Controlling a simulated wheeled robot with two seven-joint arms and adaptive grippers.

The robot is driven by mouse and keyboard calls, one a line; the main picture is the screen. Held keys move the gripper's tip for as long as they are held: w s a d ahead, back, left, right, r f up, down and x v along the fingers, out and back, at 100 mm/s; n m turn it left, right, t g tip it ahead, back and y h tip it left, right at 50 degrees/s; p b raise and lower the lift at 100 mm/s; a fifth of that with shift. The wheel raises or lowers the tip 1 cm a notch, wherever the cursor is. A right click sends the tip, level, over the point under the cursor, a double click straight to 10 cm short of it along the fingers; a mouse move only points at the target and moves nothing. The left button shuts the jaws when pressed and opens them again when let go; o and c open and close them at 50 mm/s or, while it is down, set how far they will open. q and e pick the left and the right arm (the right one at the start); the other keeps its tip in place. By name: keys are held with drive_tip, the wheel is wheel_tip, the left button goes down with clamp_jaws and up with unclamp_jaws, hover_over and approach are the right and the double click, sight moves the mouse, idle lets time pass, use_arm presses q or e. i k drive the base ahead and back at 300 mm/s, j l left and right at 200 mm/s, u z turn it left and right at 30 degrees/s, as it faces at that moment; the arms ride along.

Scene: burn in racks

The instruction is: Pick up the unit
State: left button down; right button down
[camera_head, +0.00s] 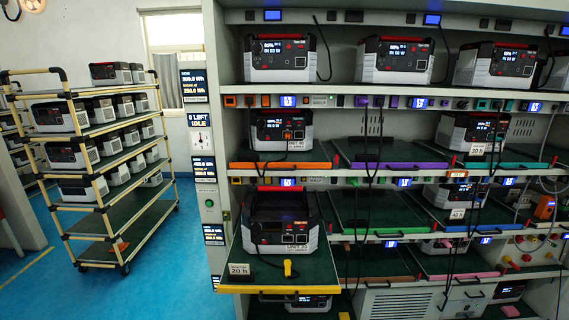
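A grey and black power unit with a red top handle (280,225) sits upright on a green tray with a yellow front edge (280,289) that is pulled out from the rack. Its screen looks dark. A small white sign reading "20 h" (239,269) stands at the tray's front left. A yellow plug (287,267) is at the tray's front, below the unit. Neither of my grippers shows in the head view, and nothing touches the unit.
The burn-in rack (225,100) holds several similar units on shelves above and to the right, with hanging black cables. A wheeled cart (108,215) with more units stands left, with blue floor (165,270) between.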

sight(274, 211)
drive_tip(key=i+j+z, duration=0.4)
drive_tip(key=j, duration=0.2)
drive_tip(key=i+j+z, duration=0.25)
drive_tip(key=j+z, duration=0.2)
drive_tip(key=j, duration=0.25)
drive_tip(key=i+j+z, duration=0.15)
drive_tip(key=j+z, duration=0.25)
drive_tip(key=j, duration=0.35)
drive_tip(key=j+z, duration=0.4)
drive_tip(key=j, duration=0.4)
drive_tip(key=j+z, duration=0.45)
drive_tip(key=j, duration=0.4)
drive_tip(key=k+j+z, duration=0.2)
drive_tip(key=j+z, duration=0.2)
drive_tip(key=j, duration=0.35)
drive_tip(key=l+u, duration=0.85)
drive_tip(key=l, duration=0.15)
drive_tip(key=k+l+u, duration=0.15)
drive_tip(key=l+u, duration=0.3)
drive_tip(key=k+l+u, duration=0.15)
drive_tip(key=l+u, duration=0.25)
drive_tip(key=l, duration=0.1)
